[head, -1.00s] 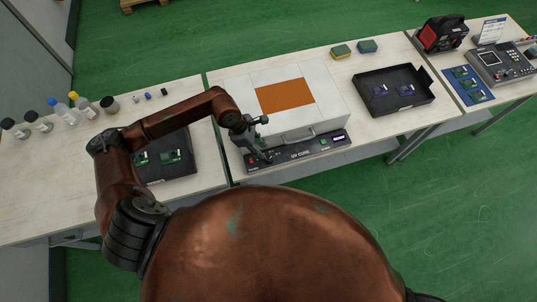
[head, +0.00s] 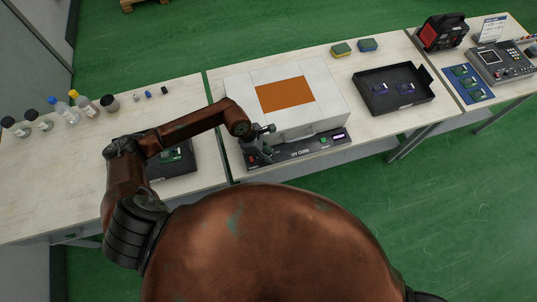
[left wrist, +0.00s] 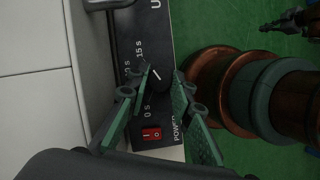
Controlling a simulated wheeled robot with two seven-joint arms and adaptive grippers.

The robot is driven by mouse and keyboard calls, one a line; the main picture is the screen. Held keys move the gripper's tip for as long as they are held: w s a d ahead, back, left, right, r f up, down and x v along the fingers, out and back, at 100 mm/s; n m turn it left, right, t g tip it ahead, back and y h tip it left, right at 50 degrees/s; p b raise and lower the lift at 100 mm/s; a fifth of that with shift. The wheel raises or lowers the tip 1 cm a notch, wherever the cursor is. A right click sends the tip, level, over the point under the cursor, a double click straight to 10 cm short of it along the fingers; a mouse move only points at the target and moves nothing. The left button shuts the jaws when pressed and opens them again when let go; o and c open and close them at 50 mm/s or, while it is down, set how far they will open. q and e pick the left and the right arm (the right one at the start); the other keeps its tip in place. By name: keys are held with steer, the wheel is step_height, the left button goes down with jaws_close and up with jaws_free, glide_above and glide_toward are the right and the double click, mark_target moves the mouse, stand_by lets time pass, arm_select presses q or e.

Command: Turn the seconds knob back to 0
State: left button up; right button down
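The seconds knob (left wrist: 160,79) is a small dark knob with a white pointer line, on the black front panel of the UV cure box (head: 325,142). The marks "0 S" and "15 S" show beside it in the left wrist view, with another mark partly hidden. The pointer line is slanted; I cannot tell which mark it points to. My left gripper (head: 262,152) is at the panel's left end, and in the left wrist view its green-padded fingers (left wrist: 162,70) stand open on either side of the knob. Contact is not clear. My right gripper (left wrist: 283,22) appears dark at the upper right there.
A red power switch (left wrist: 152,134) sits beside the knob. The box's white lid (head: 330,92) has a handle just behind the panel. A black tray (head: 173,170) with green boards lies left, partly behind my arm; another tray (head: 425,97) stands right.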

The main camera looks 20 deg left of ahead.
arm_select(q)
jaws_close()
steer(key=shift+s+n+p, duration=0.1)
steer(key=shift+n+p, duration=0.2)
steer(key=shift+n, duration=0.1)
steer(key=n+p, duration=0.1)
steer(key=n+t+p, duration=0.1)
steer(key=n, duration=0.1)
steer(key=shift+d+r+n+t+y, duration=0.1)
steer(key=shift+r+n+t+y, duration=0.05)
steer(key=shift+n+t+y, duration=0.15)
steer(key=shift+s+n+t+y+p, duration=0.1)
steer(key=shift+n+t+y+p, duration=0.25)
steer(key=shift+n+p, duration=0.6)
steer(key=shift+n, duration=0.75)
steer(key=shift+t+y, duration=0.25)
